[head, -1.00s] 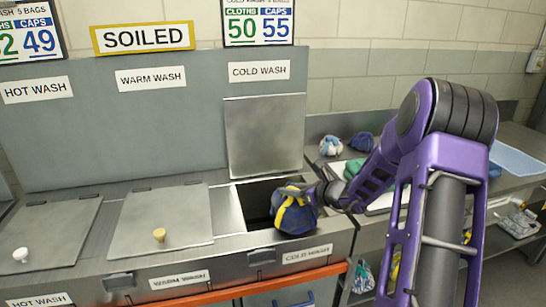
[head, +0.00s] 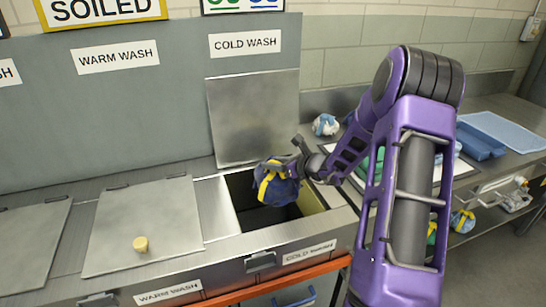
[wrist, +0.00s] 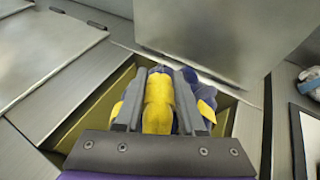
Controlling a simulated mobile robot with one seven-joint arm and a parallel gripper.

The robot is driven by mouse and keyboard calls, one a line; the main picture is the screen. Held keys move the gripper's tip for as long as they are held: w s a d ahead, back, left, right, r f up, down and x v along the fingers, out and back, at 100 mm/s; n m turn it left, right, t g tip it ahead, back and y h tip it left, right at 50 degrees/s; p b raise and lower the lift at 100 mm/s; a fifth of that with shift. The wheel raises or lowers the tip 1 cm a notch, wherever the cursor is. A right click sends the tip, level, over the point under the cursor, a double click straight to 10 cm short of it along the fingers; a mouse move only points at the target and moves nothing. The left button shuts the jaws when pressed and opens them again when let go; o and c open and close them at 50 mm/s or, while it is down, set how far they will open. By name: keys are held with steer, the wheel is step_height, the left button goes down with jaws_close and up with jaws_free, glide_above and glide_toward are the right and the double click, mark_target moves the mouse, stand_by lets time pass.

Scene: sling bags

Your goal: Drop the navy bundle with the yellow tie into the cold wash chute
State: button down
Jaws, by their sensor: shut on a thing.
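The navy bundle with the yellow tie (head: 277,187) hangs in my gripper (head: 296,166) over the open cold wash chute (head: 321,197). In the wrist view, the gripper's two fingers (wrist: 157,103) are shut on the bundle, with the yellow tie (wrist: 158,105) between them and navy cloth showing on the right. The chute's lid (head: 255,118) stands raised against the back panel, under the COLD WASH label (head: 245,43). The chute's dark inside shows below the bundle. The bundle's underside is hidden in the wrist view.
The warm wash lid (head: 145,225), with a tan knob, is shut to the left. A white and blue bundle (head: 326,124) lies on the counter at right. Blue trays (head: 502,130) stand farther right. Other bundles sit on a shelf below.

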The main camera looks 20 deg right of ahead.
steer(key=shift+w+f+b, duration=0.1)
steer(key=shift+f+b, duration=0.55)
steer(key=shift+f, duration=0.9)
steer(key=shift+c, duration=2.1)
jaws_free()
steer(key=shift+f, duration=0.1)
steer(key=v, duration=1.7)
steer(key=shift+s+r+p, duration=0.25)
steer(key=shift+p, duration=0.15)
steer(key=shift+w, duration=0.1)
